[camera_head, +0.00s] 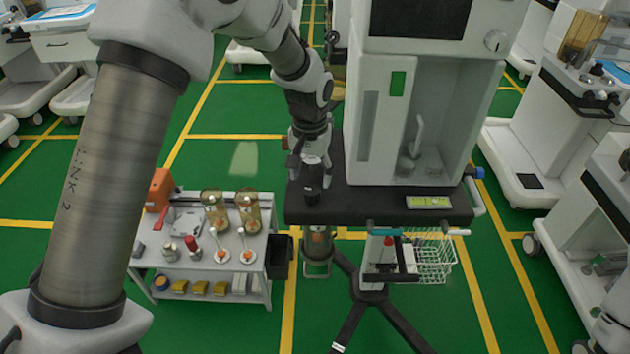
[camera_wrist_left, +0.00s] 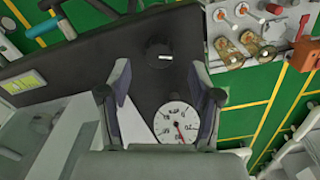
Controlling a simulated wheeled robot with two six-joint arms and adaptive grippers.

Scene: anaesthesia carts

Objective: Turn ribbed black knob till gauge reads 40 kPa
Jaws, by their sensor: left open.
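The ribbed black knob (camera_head: 312,196) stands on the left end of the dark cart top. In the left wrist view the knob (camera_wrist_left: 158,52) shows as a round black cap with a small white mark, just beyond the fingertips. The round white gauge (camera_wrist_left: 172,122) lies between the fingers in that view. Its red needle points toward the lower part of the picture; its reading is too small to tell surely. My left gripper (camera_head: 313,172) is open above the knob, its two fingers (camera_wrist_left: 167,82) spread and empty. My right gripper is not in view.
A tall white cabinet (camera_head: 376,125) stands on the cart top (camera_head: 370,203) right of the knob. A green-yellow display (camera_head: 428,202) lies near the front edge. A grey side table (camera_head: 215,270) with bottles is at left. A wire basket (camera_head: 436,258) hangs below.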

